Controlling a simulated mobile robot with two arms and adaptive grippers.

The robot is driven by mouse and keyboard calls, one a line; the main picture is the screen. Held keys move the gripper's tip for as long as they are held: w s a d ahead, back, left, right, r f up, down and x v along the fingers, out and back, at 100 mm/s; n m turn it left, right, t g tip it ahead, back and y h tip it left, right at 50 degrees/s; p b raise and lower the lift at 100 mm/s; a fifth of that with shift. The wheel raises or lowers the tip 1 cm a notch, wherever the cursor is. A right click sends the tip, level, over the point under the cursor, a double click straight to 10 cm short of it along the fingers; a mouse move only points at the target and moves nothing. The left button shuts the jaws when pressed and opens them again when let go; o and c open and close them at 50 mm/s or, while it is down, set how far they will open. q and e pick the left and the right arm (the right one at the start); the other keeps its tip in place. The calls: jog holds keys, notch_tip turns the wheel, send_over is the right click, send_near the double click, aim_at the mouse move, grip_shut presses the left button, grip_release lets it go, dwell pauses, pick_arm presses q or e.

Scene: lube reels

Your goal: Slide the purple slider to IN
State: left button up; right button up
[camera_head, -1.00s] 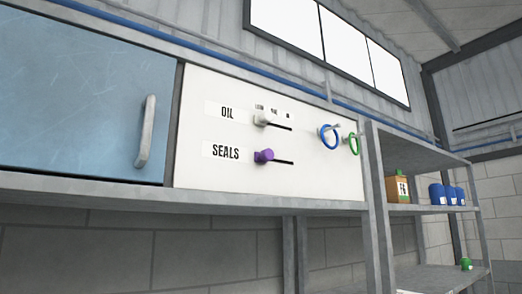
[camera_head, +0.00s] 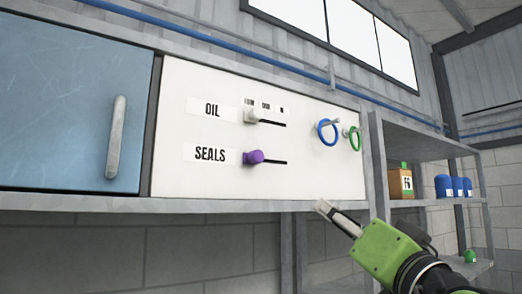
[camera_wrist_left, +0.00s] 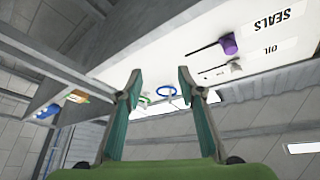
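The purple slider (camera_head: 253,157) sits at the left end of its dark slot beside the SEALS label (camera_head: 209,154) on the white panel (camera_head: 208,180). It also shows at the upper right in the left wrist view (camera_wrist_left: 229,44), upside down. My left gripper (camera_wrist_left: 157,72) is open and empty in that view, apart from the slider, and it is outside the head view. My right gripper (camera_head: 322,207) is below the panel's right part in the head view, touching nothing visible. Its finger gap cannot be made out. Small position labels (camera_head: 266,105) above the upper slot are barely legible.
A white slider (camera_head: 254,116) sits beside the OIL label above the purple one. A blue ring (camera_head: 327,132) and a green ring (camera_head: 355,139) hang at the panel's right. A blue cabinet door (camera_head: 60,110) is at left; a shelf (camera_head: 430,203) with containers is at right.

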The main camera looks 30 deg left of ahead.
aim_at(259, 158)
pick_arm(q)
jog(key=s+a+r+n+g+y, duration=0.25)
jog(key=s+r+n, duration=0.3)
jog(key=s, duration=0.55)
jog(key=shift+m+g, duration=0.25)
jog(key=p+x, duration=0.2)
jog(key=x, duration=0.2)
jog(key=p+x, duration=0.2)
jog(key=x, duration=0.2)
jog(key=p+x, duration=0.2)
jog(key=x, duration=0.2)
jog(key=shift+w+a+r+p, duration=0.15)
jog(key=shift+w+r+p, duration=0.15)
jog(key=shift+r, duration=0.2)
jog(key=shift+w+a+r, duration=0.1)
jog(key=shift+w+a, duration=0.2)
jog(key=shift+a, duration=0.2)
grip_shut()
